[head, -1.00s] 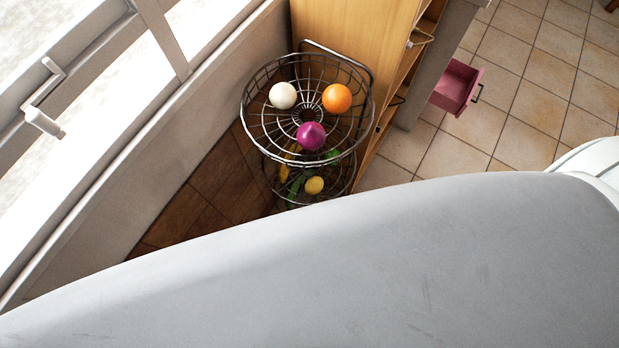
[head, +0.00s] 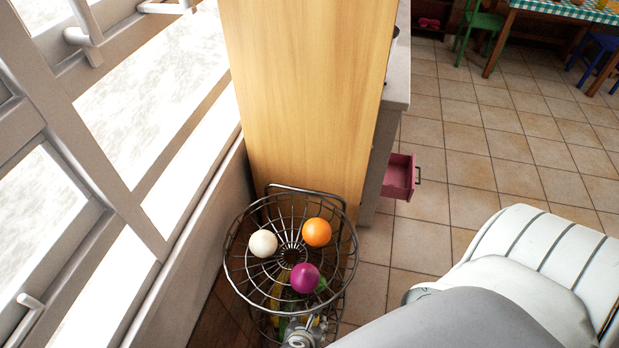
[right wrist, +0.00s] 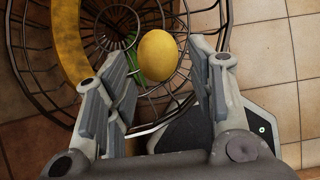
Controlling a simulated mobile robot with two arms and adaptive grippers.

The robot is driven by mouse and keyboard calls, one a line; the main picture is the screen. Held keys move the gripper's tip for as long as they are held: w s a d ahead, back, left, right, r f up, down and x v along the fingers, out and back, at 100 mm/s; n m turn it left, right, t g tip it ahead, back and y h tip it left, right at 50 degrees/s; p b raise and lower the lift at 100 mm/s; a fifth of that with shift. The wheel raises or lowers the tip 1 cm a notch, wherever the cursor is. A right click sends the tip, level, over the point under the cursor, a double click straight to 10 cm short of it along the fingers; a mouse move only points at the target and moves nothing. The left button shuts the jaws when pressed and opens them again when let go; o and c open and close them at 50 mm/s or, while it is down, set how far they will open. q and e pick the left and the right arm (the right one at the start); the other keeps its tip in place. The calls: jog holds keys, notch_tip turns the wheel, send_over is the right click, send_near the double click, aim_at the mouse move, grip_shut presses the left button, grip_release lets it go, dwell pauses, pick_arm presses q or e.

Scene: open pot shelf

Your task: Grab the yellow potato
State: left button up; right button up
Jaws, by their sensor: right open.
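The yellow potato (right wrist: 158,55) lies in the lower wire basket (right wrist: 222,12), seen in the right wrist view. My right gripper (right wrist: 163,62) is open, with one finger on each side of the potato in that view. I cannot tell whether the fingers touch it. In the head view my right gripper (head: 305,333) is partly visible at the lower basket, below the upper one; I cannot make out the potato there. My left gripper is not in view.
The upper wire basket (head: 233,275) holds a white ball-like item (head: 263,243), an orange (head: 317,232) and a purple onion-like item (head: 305,278). A banana-like yellow item (right wrist: 69,40) is beside the potato. A wooden cabinet side (head: 305,95) stands behind; a pink drawer (head: 398,177) juts out.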

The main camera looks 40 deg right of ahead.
jog(key=shift+w+f, duration=0.15)
jog(key=shift+f, duration=0.15)
jog(key=x, duration=0.4)
jog(key=shift+a+f, duration=0.15)
jog(key=shift+w+f, duration=0.1)
jog(key=shift+f, duration=0.25)
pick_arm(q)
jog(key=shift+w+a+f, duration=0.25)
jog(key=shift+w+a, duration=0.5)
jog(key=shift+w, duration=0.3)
pick_arm(e)
jog(key=c, duration=0.7)
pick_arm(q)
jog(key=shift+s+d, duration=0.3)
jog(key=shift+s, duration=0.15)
